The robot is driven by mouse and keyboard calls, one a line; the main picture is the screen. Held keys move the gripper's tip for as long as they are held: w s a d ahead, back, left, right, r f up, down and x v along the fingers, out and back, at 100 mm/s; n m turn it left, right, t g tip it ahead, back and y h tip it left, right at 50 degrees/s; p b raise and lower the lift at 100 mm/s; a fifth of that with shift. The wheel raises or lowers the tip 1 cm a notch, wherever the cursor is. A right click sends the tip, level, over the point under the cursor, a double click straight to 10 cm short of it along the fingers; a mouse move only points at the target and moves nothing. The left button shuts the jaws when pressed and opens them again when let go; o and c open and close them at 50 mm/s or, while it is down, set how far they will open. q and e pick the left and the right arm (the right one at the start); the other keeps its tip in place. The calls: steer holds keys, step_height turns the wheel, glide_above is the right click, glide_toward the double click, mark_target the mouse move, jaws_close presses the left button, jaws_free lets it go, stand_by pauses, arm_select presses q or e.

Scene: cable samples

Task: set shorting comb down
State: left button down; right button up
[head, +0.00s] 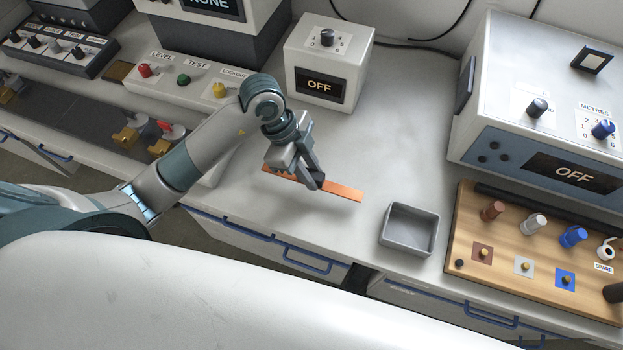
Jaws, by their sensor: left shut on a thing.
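The shorting comb (343,191) is a flat, copper-coloured bar with a toothed edge near its left end. It lies roughly level, slanting from upper left to lower right, over the bare grey bench top. My left gripper (314,183) points down and is shut on the comb around its middle, hiding part of it. A faint shadow lies close below the bar; I cannot tell whether it touches the bench. My right gripper is not in the picture.
A grey open tray (409,229) stands right of the comb, by the bench's front edge. A wooden board (467,238) with coloured plugs is further right. A small box reading OFF (327,62) stands behind. Bench between box and tray is clear.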

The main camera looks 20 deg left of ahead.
arm_select(q)
steer(key=shift+f+p, duration=0.4)
steer(key=shift+f, duration=1.6)
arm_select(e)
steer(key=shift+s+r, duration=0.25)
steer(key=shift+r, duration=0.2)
arm_select(q)
steer(key=shift+f, duration=0.1)
steer(key=c, duration=1.5)
jaws_free()
steer(key=shift+c, duration=0.2)
steer(key=b+v, duration=0.2)
steer(key=v, duration=0.9)
steer(key=shift+a+r, duration=0.25)
steer(key=shift+r, duration=0.35)
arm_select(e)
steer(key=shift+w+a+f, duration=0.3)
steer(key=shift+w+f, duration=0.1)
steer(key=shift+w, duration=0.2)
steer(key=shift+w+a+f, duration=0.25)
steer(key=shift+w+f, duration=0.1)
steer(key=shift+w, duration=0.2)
